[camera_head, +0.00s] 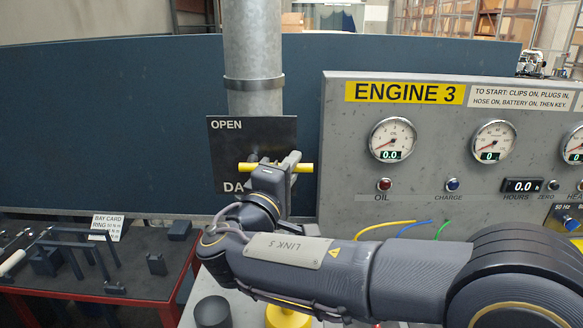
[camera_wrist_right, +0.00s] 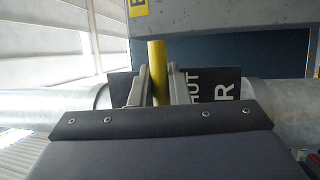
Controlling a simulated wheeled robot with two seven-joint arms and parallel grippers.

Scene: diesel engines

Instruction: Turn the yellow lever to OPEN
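The yellow lever (camera_head: 306,168) sticks out sideways, level, in front of a dark plate (camera_head: 225,150) on the grey vertical pipe. The plate reads OPEN at its upper left and DA at its lower left; my gripper hides the rest of that word. My right gripper (camera_head: 278,165) is at the lever, with lever showing on both sides of it. In the right wrist view the lever (camera_wrist_right: 157,72) stands between my two fingers (camera_wrist_right: 158,88), which close against both its sides. The letters HUT show beside them. The lever's pivot is mostly hidden. My left gripper is not in view.
The Engine 3 panel (camera_head: 350,150) with gauges stands close on the right. A red-framed table (camera_head: 150,297) with dark parts and a bay card is at lower left. A yellow object (camera_head: 288,317) and a dark cylinder (camera_head: 213,312) stand below my arm. A blue wall is behind.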

